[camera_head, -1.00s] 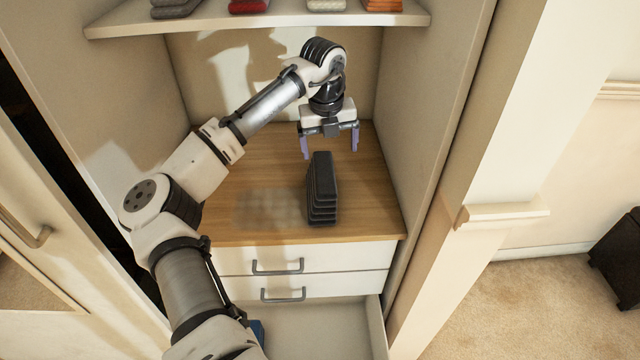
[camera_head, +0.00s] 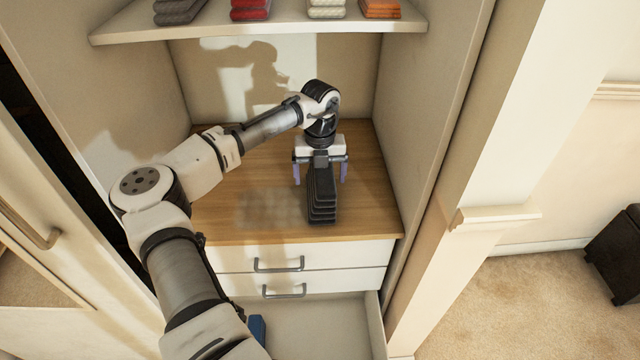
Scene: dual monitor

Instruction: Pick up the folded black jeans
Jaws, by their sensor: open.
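The folded black jeans (camera_head: 322,197) are a dark, layered stack on the wooden surface (camera_head: 370,205) inside the closet, close to its front edge. My gripper (camera_head: 319,178) is open, with its two purple fingers pointing down. One finger shows on the left and one on the right of the far end of the stack. The gripper body hides part of the stack's top and far end. I cannot tell whether the fingers touch the jeans.
Side walls (camera_head: 425,120) enclose the surface. A shelf (camera_head: 290,28) above holds several folded stacks. Below are drawers (camera_head: 340,257), the lowest pulled open with a blue item (camera_head: 257,330) inside. The surface left of the jeans is clear.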

